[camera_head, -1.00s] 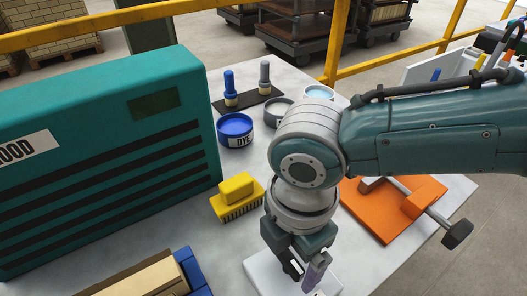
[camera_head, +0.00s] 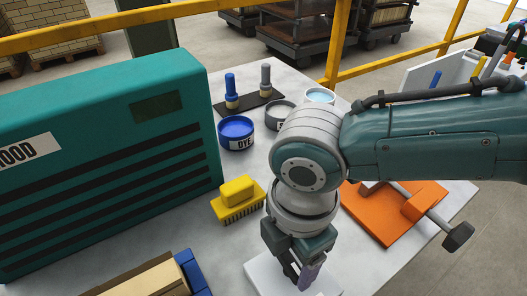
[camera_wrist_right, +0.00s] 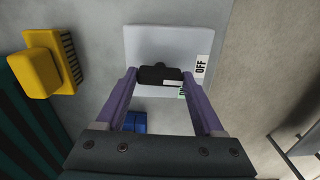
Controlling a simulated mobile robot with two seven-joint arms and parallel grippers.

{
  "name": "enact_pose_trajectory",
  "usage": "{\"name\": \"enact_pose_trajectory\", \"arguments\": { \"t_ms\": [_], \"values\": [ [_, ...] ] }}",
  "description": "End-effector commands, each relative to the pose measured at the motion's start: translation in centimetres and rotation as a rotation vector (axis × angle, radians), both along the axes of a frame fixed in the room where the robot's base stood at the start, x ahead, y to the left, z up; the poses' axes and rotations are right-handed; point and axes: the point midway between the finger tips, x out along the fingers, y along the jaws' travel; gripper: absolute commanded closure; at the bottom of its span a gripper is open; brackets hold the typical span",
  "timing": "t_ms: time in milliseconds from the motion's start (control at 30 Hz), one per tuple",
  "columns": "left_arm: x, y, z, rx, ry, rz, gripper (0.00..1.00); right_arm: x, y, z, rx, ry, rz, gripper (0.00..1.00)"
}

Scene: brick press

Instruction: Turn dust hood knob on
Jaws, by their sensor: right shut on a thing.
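The dust hood is the large teal box (camera_head: 100,160) with dark slots and a partly cut-off "HOOD" label at left in the head view. A pale switch plate (camera_head: 262,275) lies under my right gripper (camera_head: 302,276). In the right wrist view the plate (camera_wrist_right: 140,40) carries a black knob (camera_wrist_right: 158,77), its bar lying across the picture. The purple fingers are shut on the knob's two ends. An "OFF" label (camera_wrist_right: 201,67) is to its right; a green label (camera_wrist_right: 182,95) below is mostly hidden. My left gripper is not in view.
A yellow brush (camera_head: 238,198) lies between hood and arm. A blue dye tub (camera_head: 236,131) and other pots stand behind. An orange plate with a clamp bar (camera_head: 385,215) lies to the right. A blue-edged wooden mould (camera_head: 190,270) is at the front.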

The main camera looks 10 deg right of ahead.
Motion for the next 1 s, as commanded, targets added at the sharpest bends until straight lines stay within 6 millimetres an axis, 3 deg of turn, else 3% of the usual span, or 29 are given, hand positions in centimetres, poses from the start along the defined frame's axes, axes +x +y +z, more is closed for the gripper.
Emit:
{"name": "enact_pose_trajectory", "arguments": {
  "t_ms": [1000],
  "values": [
    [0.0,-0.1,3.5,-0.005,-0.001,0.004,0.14,-0.1,0.1,0.2,0.0,0.003,-0.831,0.86]
  ]
}}
